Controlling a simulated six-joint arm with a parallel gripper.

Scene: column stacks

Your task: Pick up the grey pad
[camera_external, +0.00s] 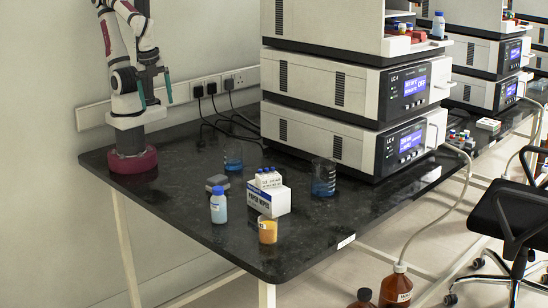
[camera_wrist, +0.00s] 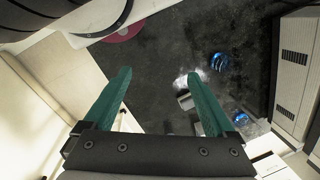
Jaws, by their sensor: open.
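The grey pad (camera_external: 217,181) is a small flat block on the black bench, just behind the blue-capped bottle and left of the white box. In the wrist view a small grey shape (camera_wrist: 185,102), probably the pad, lies beside the right finger, which partly covers it. My gripper (camera_external: 154,88) has teal fingers and is raised near my base at the bench's left end, well above and away from the pad.
A blue-capped bottle (camera_external: 219,208), an orange-filled container (camera_external: 267,231) and a white box (camera_external: 268,202) holding small vials stand near the pad. Beakers with blue liquid stand behind (camera_external: 233,158) and right (camera_external: 323,182). Stacked instruments (camera_external: 350,92) border the right. The bench's front left is clear.

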